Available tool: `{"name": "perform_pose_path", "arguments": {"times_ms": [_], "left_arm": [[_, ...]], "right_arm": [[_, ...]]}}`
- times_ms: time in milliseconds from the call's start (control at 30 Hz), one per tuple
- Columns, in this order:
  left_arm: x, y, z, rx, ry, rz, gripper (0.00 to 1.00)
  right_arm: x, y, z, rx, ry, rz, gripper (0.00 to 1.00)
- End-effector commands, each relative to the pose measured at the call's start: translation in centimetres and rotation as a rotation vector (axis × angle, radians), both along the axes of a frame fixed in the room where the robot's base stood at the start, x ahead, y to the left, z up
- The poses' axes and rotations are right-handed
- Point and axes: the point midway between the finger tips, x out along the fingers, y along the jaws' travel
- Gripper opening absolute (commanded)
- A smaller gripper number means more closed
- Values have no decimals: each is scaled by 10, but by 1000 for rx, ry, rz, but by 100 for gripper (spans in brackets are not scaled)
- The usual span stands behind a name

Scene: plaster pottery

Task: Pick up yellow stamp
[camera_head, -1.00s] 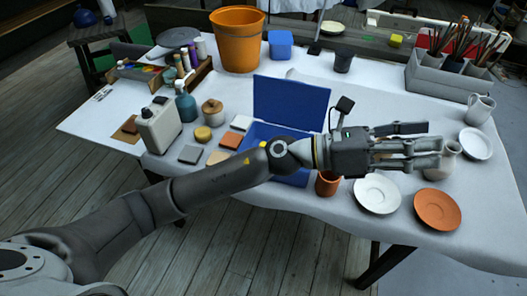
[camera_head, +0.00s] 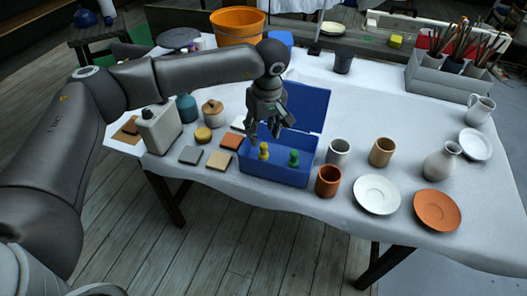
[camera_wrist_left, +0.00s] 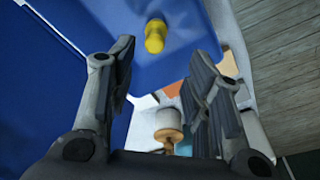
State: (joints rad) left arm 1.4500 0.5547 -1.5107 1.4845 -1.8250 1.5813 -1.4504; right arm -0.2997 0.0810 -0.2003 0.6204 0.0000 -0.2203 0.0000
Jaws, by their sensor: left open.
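The yellow stamp (camera_head: 263,151) stands upright in the open blue box (camera_head: 272,173), towards its left side. It also shows in the left wrist view (camera_wrist_left: 155,36), on the blue floor of the box, beyond the fingertips. A green stamp (camera_head: 294,158) stands to its right in the same box. My left gripper (camera_head: 264,134) points down over the box, just above the yellow stamp, and is open and empty. In the left wrist view its two fingers (camera_wrist_left: 160,62) are spread, with the stamp apart from both. My right gripper is not in view.
The box's raised lid (camera_head: 309,107) stands behind my gripper. Square tiles (camera_head: 219,160) and a yellow round piece (camera_head: 203,134) lie left of the box. Cups (camera_head: 328,181) and plates (camera_head: 377,194) stand to its right.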

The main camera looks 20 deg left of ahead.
Motion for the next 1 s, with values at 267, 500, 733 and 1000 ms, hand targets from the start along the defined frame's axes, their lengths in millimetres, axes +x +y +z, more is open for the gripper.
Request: {"name": "perform_pose_path", "arguments": {"times_ms": [267, 500, 733, 1000], "left_arm": [[3, 1, -27, -3, 1, 1, 46], [9, 0, -61, -5, 4, 1, 46], [11, 1, -77, -6, -1, 0, 46], [11, 1, -77, -6, -1, 0, 33]], "right_arm": [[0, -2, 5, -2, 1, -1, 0], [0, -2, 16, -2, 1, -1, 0], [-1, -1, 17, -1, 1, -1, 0], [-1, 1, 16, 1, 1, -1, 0]]}}
